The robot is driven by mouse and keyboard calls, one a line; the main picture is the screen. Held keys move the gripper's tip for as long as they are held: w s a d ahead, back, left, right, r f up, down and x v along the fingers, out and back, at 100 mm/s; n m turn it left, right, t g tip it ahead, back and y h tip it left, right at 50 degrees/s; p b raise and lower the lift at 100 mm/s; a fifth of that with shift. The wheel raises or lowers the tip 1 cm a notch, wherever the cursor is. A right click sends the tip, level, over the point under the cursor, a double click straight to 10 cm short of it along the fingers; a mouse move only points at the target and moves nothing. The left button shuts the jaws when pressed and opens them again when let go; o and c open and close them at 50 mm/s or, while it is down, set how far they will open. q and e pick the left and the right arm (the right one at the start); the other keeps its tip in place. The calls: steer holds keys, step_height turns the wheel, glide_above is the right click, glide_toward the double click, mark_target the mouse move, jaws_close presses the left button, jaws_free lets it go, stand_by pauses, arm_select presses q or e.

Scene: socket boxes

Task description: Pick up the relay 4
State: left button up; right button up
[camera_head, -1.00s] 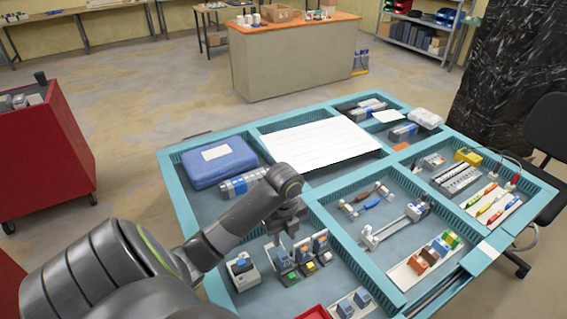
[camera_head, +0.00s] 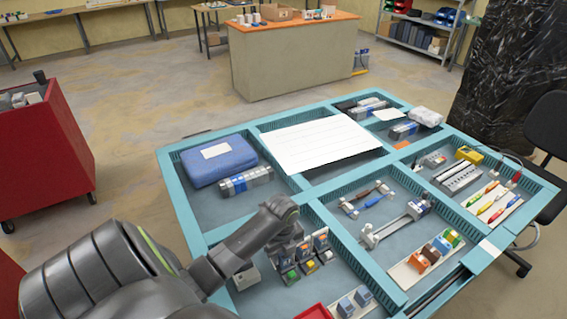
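My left arm comes in from the lower left. Its gripper (camera_head: 287,249) points down over the row of small relay units at the front left of the tray table. Its fingers are small and dark against the units, so I cannot tell whether they are open or shut. Two blue-grey blocks (camera_head: 346,307) stand on a white strip nearer the front. No number is readable, so I cannot tell which is relay 4. My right gripper is not in view.
Teal dividers (camera_head: 344,243) split the table into compartments. Behind my gripper are a blue case (camera_head: 218,163) and a white panel (camera_head: 318,145). A rail with orange and green blocks (camera_head: 428,256) lies to the right. A red tray (camera_head: 314,313) is at the front edge.

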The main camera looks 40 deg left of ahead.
arm_select(q)
jaws_close()
